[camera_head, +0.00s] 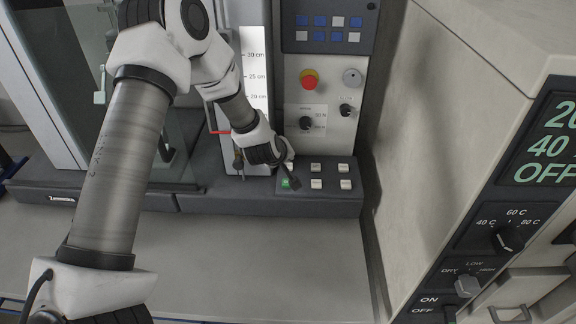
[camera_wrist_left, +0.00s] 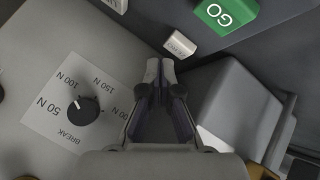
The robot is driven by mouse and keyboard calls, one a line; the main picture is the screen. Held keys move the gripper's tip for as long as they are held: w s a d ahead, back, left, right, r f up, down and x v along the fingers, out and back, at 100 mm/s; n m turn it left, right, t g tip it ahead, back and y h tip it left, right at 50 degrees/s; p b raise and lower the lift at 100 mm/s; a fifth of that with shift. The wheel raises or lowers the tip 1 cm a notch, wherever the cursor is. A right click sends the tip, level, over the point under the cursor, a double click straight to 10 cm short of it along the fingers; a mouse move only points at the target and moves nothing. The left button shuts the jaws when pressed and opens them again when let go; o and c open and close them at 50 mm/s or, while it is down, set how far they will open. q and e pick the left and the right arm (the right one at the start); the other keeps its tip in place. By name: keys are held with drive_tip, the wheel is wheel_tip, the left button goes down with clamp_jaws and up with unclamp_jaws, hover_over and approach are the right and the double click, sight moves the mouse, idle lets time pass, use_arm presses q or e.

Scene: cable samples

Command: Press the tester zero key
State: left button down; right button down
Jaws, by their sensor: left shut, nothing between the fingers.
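The tester's key pad (camera_head: 330,192) is at the foot of its panel, with a green GO key (camera_head: 289,184) and several white keys. In the left wrist view, the small white key that looks like the zero key (camera_wrist_left: 180,45) sits next to the green GO key (camera_wrist_left: 226,12). Its lettering is upside down and small. My left gripper (camera_head: 290,176) is shut and empty over the left end of the pad, hiding that white key in the head view. In the wrist view its fingertips (camera_wrist_left: 160,70) are just short of the key, apart from it in the picture; the height gap cannot be told.
A force dial (camera_wrist_left: 83,109) is left of my fingers in the wrist view. A red stop button (camera_head: 309,79) and dark knobs are higher on the panel. A large oven-like cabinet (camera_head: 460,60) stands at the right. The bench in front (camera_head: 270,260) is clear.

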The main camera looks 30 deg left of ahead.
idle(0.3)
use_arm(q)
drive_tip(key=shift+f+b, duration=0.35)
drive_tip(key=shift+f, duration=0.1)
drive_tip(key=shift+f+b, duration=0.3)
drive_tip(key=shift+f, duration=0.05)
idle(0.3)
drive_tip(key=shift+r+p, duration=0.7)
drive_tip(key=shift+r, duration=0.15)
wheel_tip(320, 180, up, 6)
drive_tip(key=p, duration=0.5)
